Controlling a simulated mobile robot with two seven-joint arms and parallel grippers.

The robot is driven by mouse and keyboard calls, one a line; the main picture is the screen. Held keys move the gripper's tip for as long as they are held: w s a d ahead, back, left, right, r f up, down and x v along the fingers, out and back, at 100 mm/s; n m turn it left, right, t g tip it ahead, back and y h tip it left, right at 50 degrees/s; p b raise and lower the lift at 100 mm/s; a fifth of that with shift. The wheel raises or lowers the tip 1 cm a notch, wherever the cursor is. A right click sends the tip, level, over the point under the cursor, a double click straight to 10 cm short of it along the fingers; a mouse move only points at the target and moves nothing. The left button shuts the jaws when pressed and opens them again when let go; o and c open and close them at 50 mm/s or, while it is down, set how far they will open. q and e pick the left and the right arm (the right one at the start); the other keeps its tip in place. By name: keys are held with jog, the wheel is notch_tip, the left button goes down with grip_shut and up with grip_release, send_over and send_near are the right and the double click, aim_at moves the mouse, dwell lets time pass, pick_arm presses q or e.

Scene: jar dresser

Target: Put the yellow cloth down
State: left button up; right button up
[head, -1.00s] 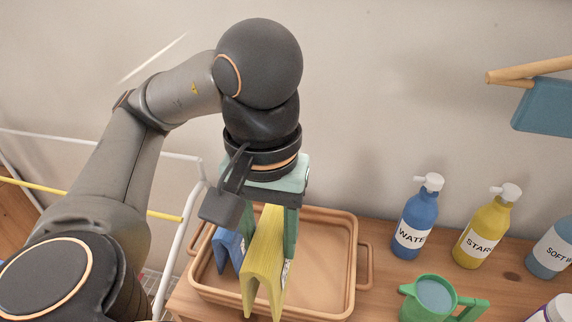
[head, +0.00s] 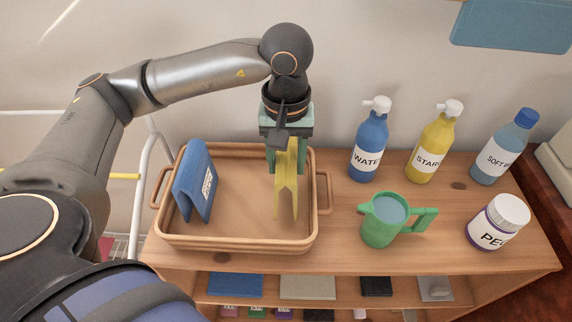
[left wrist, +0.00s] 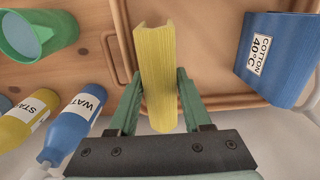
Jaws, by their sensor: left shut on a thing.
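The yellow cloth (head: 287,185) is folded and hangs upright from my left gripper (head: 287,155), over the right part of the tan tray (head: 240,243). My left gripper is shut on it; in the left wrist view the two green fingers press the cloth (left wrist: 158,75) from both sides. I cannot tell whether the cloth's lower edge touches the tray floor. A folded blue cloth (head: 195,182) with a white label stands at the tray's left side. It also shows in the left wrist view (left wrist: 278,60), its label reading COTTON 40°C. My right gripper is not in view.
Right of the tray on the wooden dresser top stand a green jug (head: 381,228), a blue bottle (head: 368,145), a yellow bottle (head: 430,145), a blue-grey bottle (head: 500,155) and a white tub (head: 497,225). The tray's middle is bare. A white rack (head: 142,190) stands at left.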

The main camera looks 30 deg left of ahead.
pick_arm(q)
jog(key=shift+f, duration=0.95)
jog(key=shift+f, duration=0.25)
jog(key=o, duration=1)
jog(key=shift+r, duration=0.1)
notch_tip(320, 180, up, 12)
jog(key=shift+r, duration=0.2)
jog(key=shift+f, duration=0.1)
